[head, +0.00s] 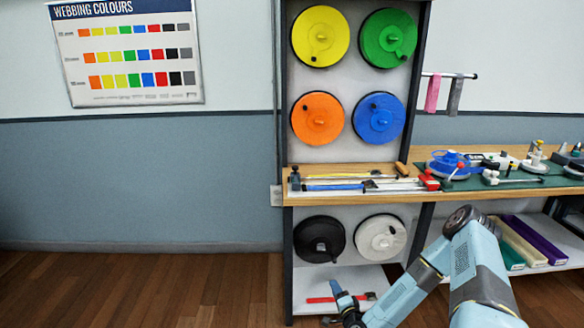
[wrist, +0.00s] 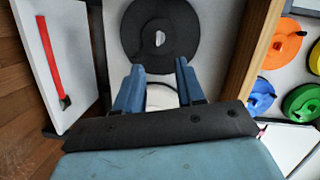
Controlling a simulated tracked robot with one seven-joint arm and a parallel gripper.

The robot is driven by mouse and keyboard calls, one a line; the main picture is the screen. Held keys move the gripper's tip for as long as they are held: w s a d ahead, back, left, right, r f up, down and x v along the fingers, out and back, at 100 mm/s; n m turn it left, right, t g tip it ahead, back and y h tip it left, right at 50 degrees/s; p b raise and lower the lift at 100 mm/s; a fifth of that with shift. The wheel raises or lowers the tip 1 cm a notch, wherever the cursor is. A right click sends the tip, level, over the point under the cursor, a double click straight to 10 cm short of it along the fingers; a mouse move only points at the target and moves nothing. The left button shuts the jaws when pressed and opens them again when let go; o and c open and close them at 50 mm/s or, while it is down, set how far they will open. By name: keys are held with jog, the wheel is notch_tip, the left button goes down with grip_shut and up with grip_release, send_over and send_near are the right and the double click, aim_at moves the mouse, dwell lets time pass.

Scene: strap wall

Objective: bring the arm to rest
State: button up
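My arm reaches in from the lower right of the head view, bent at the elbow, in front of the strap wall's lower part. My gripper (head: 333,303) is low, in front of the bottom shelf. In the wrist view my gripper (wrist: 160,66) shows two blue fingers standing apart, with nothing held between them. Behind the fingers are a black spool (wrist: 160,32) and, partly hidden, a white spool (wrist: 162,97).
The wooden bench (head: 446,194) carries tools and spans above the gripper. The bottom shelf (head: 312,282) holds a red strap bar (head: 322,299). Yellow (head: 320,36), green, orange and blue spools hang above. The wooden floor (head: 140,292) at left is clear.

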jog(key=w+d+r+n+g, duration=0.2)
jog(key=r+n, duration=0.2)
jog(key=r, duration=0.4)
jog(key=w+d+r+n+g+h, duration=0.1)
jog(key=w+d+r+n+g, duration=0.15)
jog(key=r, duration=0.65)
jog(key=w+d+r+n+g, duration=0.1)
jog(key=d+r+n+g, duration=0.15)
jog(key=r+n, duration=0.4)
jog(key=s+d+r+g+h, duration=0.15)
jog(key=s+r, duration=0.35)
jog(key=r, duration=0.5)
jog(key=s+r+h, duration=0.2)
jog(key=s+r, duration=0.3)
jog(key=r, duration=0.5)
jog(key=s+r, duration=0.5)
jog(key=s, duration=0.4)
jog(key=s+a+r+g, duration=0.1)
jog(key=s+r, duration=0.4)
jog(key=s, duration=0.5)
jog(key=s+r+g, duration=0.1)
jog(key=s+r, duration=0.3)
jog(key=s, duration=0.5)
jog(key=shift+s+a+r+m, duration=0.2)
jog(key=shift+r+m, duration=0.1)
jog(key=shift+r, duration=0.1)
